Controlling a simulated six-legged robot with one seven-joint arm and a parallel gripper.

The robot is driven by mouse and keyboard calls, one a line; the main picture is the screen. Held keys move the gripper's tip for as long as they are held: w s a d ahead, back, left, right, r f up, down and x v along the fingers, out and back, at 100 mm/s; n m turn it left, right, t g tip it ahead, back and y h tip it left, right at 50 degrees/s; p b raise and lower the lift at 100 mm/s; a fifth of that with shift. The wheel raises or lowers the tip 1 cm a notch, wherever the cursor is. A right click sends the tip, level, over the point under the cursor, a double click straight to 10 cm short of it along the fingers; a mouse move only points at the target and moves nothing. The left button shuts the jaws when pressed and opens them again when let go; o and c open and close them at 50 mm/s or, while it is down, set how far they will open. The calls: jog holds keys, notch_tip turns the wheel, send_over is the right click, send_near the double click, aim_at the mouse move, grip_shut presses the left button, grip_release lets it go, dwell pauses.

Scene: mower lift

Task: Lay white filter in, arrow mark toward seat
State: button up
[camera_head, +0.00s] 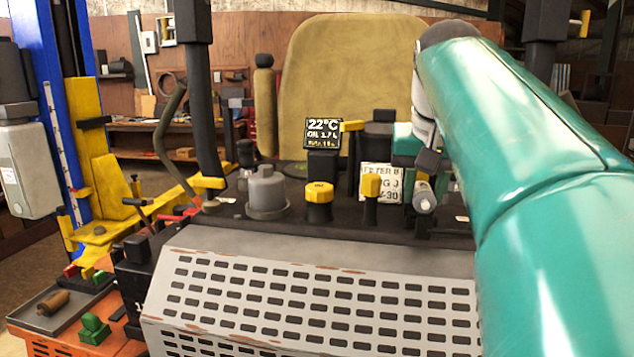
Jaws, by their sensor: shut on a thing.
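My gripper (428,178) is at the right of centre, below the end of my teal arm. It is shut on a small pale cylinder, the white filter (424,198), held above the dark deck behind the perforated grey hood. No arrow mark can be made out on it at this size. The tan seat (345,75) rises behind the deck. A white label card (381,183) with partly hidden black print stands just left of the filter. I cannot tell where the filter's place is; my gripper and arm hide part of the deck.
Yellow-capped fillers (319,202) and (370,197), a grey round housing (266,192) and a small display (323,133) reading 22°C stand left of my gripper. The perforated hood (310,300) fills the front. An orange tray (75,318) with small parts sits lower left; a blue lift post (48,100) stands behind.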

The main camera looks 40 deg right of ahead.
jog(key=shift+f, duration=0.1)
jog(key=shift+f, duration=1.15)
jog(key=o, duration=1)
jog(key=shift+r, duration=4)
